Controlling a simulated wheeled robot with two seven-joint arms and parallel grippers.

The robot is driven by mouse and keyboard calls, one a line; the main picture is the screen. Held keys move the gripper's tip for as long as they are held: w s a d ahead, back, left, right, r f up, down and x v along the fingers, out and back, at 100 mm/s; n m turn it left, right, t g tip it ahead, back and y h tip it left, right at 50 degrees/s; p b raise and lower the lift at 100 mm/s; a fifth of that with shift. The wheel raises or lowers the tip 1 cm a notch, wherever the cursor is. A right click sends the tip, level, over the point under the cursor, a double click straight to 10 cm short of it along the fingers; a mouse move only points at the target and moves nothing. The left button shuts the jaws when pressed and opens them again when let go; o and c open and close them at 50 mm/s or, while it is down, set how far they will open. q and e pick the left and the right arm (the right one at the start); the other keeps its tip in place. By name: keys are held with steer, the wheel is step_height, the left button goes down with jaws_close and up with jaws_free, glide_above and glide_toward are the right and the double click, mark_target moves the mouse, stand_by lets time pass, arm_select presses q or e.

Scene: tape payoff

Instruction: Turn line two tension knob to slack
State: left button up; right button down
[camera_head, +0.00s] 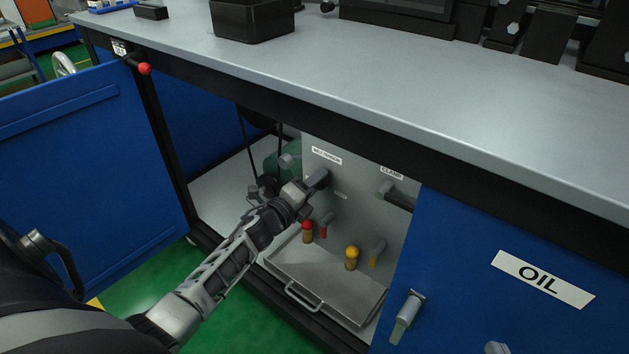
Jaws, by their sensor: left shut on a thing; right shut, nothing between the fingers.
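My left gripper (306,188) reaches into the open bay under the bench. It is shut on a dark knob (320,178) on the grey panel (355,200). The gripper covers much of the knob, so its pointer and setting cannot be read. A small white label (326,156) sits just above the knob, its print too small to read surely. My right gripper is not in view.
A lever (395,196) under a "CLAMP" label is right of the knob. Red-topped (307,232) and yellow-topped (352,257) fittings stand below, by a metal tray (320,281). A blue door (90,175) stands open left; a blue "OIL" panel (470,270) is right.

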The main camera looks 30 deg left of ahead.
arm_select(q)
steer(key=shift+n, duration=0.7)
arm_select(e)
steer(key=shift+d, duration=0.1)
arm_select(q)
steer(key=shift+f, duration=0.1)
arm_select(e)
steer(key=shift+f, duration=0.15)
arm_select(q)
steer(key=o, duration=1)
steer(key=s+p, duration=0.1)
steer(key=s, duration=0.4)
steer(key=s+a+p, duration=0.1)
steer(key=s, duration=0.4)
steer(key=s+p, duration=0.2)
steer(key=s, duration=0.4)
steer(key=shift+a, duration=0.15)
arm_select(e)
steer(key=shift+d+f+n+g+h, duration=0.3)
steer(key=shift+d+f+g+h, duration=0.25)
steer(key=shift+f+g+h, duration=0.2)
